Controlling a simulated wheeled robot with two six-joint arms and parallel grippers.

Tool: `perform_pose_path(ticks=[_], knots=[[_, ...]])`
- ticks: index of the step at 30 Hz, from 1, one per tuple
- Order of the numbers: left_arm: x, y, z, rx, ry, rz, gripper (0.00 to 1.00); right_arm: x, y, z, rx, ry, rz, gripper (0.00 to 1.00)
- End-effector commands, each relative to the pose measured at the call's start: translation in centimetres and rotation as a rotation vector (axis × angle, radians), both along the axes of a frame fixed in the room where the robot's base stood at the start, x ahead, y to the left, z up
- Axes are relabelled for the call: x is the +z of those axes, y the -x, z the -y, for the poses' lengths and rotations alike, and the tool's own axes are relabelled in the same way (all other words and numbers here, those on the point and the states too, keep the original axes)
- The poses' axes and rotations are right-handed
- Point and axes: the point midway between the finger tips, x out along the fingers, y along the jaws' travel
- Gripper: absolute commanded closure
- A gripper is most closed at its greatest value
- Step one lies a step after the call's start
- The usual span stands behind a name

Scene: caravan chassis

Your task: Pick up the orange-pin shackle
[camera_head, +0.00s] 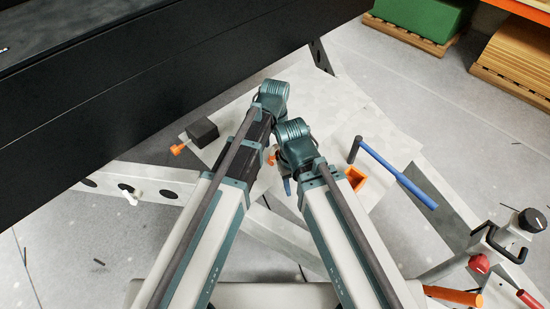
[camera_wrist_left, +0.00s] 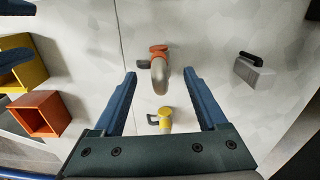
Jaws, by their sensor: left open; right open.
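The orange-pin shackle (camera_wrist_left: 159,76) is a grey-brown curved piece with an orange pin at its top end, lying on the pale surface in the left wrist view. My left gripper (camera_wrist_left: 160,72) is open, with its blue fingers to either side of the shackle in that view. I cannot tell how far above it they are. In the head view the left gripper is hidden behind its wrist; a small orange bit (camera_head: 272,158) shows beside the arm, perhaps the pin. My right gripper (camera_head: 287,186) is open and partly hidden under its wrist; its blue fingers show at the left wrist view's edge.
A yellow-pin piece (camera_wrist_left: 165,120) lies close to the left gripper. A grey block with a black handle (camera_wrist_left: 254,75) lies to the right. An orange box (camera_wrist_left: 40,114) and a yellow box (camera_wrist_left: 31,67) stand left. A blue-handled tool (camera_head: 398,179) lies right of my arms.

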Motion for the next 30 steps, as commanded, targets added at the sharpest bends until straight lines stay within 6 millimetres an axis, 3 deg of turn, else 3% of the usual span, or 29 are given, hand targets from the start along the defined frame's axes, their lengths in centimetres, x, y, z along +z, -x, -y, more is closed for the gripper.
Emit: perform_pose_path(ticks=[5, 17, 30], knots=[[0.13, 0.01, -0.02, 0.0, 0.0, 0.0, 0.27, 0.13, 0.0, 0.0, 0.0, 0.0, 0.0, 0.5], [0.13, -0.01, -0.02, 0.0, 0.0, 0.0, 0.99, 0.13, 0.0, 0.0, 0.0, 0.0, 0.0, 0.5], [0.18, -0.01, -0.02, 0.0, 0.0, 0.0, 1.0, 0.18, 0.0, 0.0, 0.0, 0.0, 0.0, 0.5]])
